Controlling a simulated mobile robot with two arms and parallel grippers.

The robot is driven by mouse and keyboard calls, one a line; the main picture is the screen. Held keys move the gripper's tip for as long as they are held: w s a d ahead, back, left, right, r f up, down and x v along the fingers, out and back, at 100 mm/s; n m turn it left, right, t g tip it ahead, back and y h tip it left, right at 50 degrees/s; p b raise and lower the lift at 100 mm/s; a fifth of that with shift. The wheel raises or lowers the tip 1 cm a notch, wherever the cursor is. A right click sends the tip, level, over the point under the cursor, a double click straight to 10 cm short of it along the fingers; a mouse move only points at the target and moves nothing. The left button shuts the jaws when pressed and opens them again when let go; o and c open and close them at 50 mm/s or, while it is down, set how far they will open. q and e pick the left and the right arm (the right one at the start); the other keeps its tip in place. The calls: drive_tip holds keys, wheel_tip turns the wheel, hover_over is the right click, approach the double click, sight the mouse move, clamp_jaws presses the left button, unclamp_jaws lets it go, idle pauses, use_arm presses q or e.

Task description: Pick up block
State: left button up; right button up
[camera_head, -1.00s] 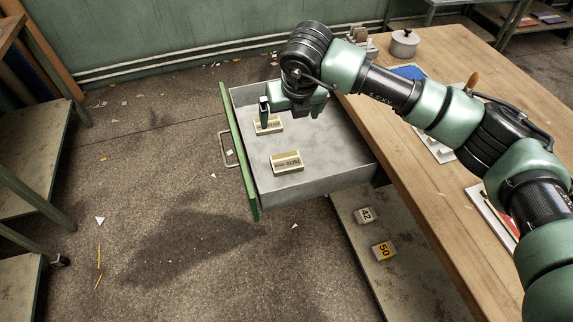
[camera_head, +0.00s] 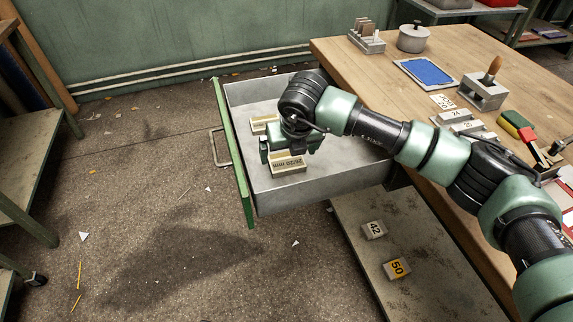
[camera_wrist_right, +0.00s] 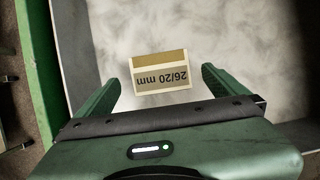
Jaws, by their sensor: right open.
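A cream block (camera_head: 288,164) marked 26/20 mm lies in the open drawer (camera_head: 335,172). In the right wrist view the same block (camera_wrist_right: 160,73) lies on the drawer floor, between and just beyond the fingertips, with nothing touching it. A second cream block (camera_head: 262,123) lies farther back in the drawer, partly hidden by my arm. My right gripper (camera_head: 287,156) is low over the drawer, close to the nearer block; its fingers (camera_wrist_right: 158,90) are open and empty. My left gripper is not in view.
The drawer's green front (camera_head: 234,155) and metal side walls surround the blocks. The wooden table (camera_head: 345,65) carries a pot (camera_head: 412,37), a blue pad (camera_head: 427,71) and tools. Blocks marked 42 (camera_head: 373,230) and 50 (camera_head: 397,268) lie on the lower shelf.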

sight(287, 160)
drive_tip(key=x, duration=0.4)
drive_tip(key=shift+f, duration=0.2)
drive_tip(key=shift+s, duration=0.1)
drive_tip(key=c, duration=1.3)
drive_tip(key=shift+r, duration=0.1)
drive_tip(key=shift+c, duration=0.3)
drive_tip(key=shift+r, duration=0.1)
